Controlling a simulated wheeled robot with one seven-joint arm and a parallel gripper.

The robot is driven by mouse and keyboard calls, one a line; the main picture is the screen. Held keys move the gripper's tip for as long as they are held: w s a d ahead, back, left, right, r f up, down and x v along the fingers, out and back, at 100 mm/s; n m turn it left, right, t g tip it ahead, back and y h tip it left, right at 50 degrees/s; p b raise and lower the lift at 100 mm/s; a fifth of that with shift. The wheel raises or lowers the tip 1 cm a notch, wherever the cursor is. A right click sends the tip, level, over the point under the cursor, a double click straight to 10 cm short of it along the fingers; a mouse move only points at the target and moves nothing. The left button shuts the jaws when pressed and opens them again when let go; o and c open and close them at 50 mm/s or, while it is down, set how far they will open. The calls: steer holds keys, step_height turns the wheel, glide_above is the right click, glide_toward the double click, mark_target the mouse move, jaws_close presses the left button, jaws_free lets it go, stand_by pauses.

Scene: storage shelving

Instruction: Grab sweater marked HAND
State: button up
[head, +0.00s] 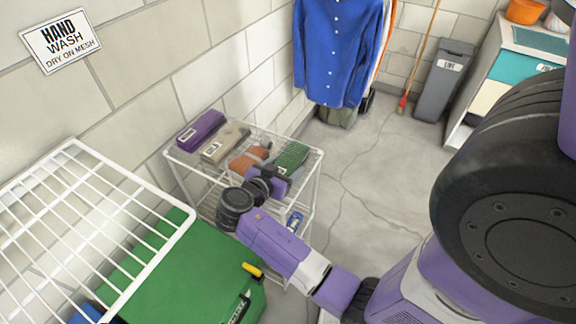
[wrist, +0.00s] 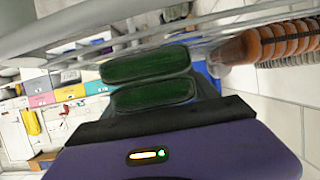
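Several folded knit sweaters lie on a white wire shelf (head: 172,152): a purple one (head: 200,130), a beige one (head: 225,143), a rust-orange one (head: 249,159) and a green one (head: 292,157). The purple and beige ones carry white tags, too small to read. No HAND tag is legible on any sweater. My gripper (head: 272,181) is at the shelf's front edge, by the green and orange sweaters. Whether the fingers touch or hold the green one is unclear.
A wall sign (head: 62,40) reads HAND WASH DRY ON MESH. A white mesh rack (head: 75,148) juts over a green container (head: 165,275) at lower left. A blue shirt (head: 338,50) hangs behind the shelf. A grey LINT bin (head: 443,85) stands farther back. The middle floor is clear.

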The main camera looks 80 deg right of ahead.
steer(key=c, duration=1.2)
steer(key=shift+r, duration=0.1)
